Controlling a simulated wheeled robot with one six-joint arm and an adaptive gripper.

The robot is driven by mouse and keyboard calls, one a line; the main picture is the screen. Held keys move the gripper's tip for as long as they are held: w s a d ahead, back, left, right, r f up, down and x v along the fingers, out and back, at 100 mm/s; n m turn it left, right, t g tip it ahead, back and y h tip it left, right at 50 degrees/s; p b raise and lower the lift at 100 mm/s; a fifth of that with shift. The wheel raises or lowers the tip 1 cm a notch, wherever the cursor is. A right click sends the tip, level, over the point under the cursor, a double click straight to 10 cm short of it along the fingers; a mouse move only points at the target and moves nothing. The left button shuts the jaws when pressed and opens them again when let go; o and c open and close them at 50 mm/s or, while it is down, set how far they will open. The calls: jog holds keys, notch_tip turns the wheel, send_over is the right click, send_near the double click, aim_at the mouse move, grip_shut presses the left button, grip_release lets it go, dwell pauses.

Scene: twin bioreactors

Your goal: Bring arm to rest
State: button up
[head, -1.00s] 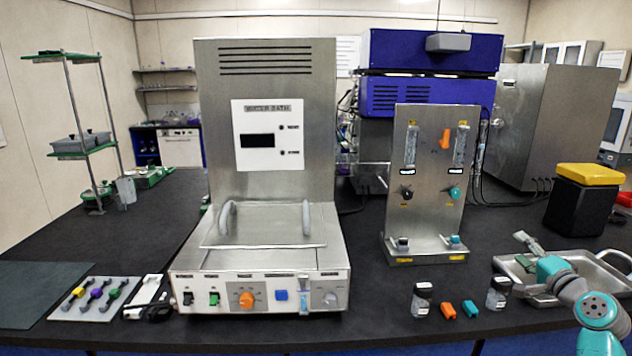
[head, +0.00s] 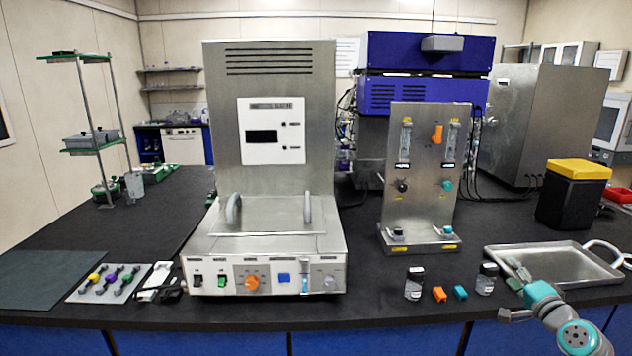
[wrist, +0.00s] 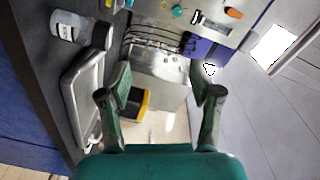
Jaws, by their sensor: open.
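My arm with its teal joint reaches in from the lower right of the head view. My gripper (head: 513,290) is at the front edge of the bench, in front of the metal tray's left end. In the wrist view my gripper (wrist: 160,88) shows two dark fingers spread wide apart. Nothing is between the fingers; the room behind shows through the gap.
The metal tray (head: 560,264) lies close to my arm and also shows in the wrist view (wrist: 84,98). Two vials (head: 414,284) (head: 486,279), an orange piece (head: 438,294) and a teal piece (head: 460,292) stand left of my gripper. The flowmeter panel (head: 425,170) and water bath (head: 265,262) stand further left.

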jog(key=s+a+f+n+g+h, duration=0.1)
jog(key=s+a+f, duration=0.75)
jog(key=f, duration=0.35)
jog(key=s+a+f+n+g+h, duration=0.1)
jog(key=s+a+f, duration=0.7)
jog(key=s+f, duration=0.25)
jog(key=s+a+f+n, duration=0.2)
jog(key=s+a+f, duration=0.15)
jog(key=s, duration=0.45)
jog(key=s+a+f+n, duration=0.1)
jog(key=s+a+f, duration=0.1)
jog(key=s+a, duration=0.5)
jog(key=s+a+r+n, duration=0.1)
jog(key=s+r+n, duration=0.2)
jog(key=s, duration=0.6)
jog(key=s+a+r+n+y, duration=0.1)
jog(key=s+a+r+n, duration=0.1)
jog(key=s+r, duration=0.3)
jog(key=s+a+r+n+y, duration=0.1)
jog(key=s+r+n, duration=0.2)
jog(key=s, duration=1)
jog(key=shift+s+a+r+n+g, duration=0.2)
jog(key=shift+a+r+n+g, duration=0.2)
jog(key=shift+r, duration=0.25)
jog(key=shift+w+d, duration=0.1)
jog(key=shift+d, duration=0.05)
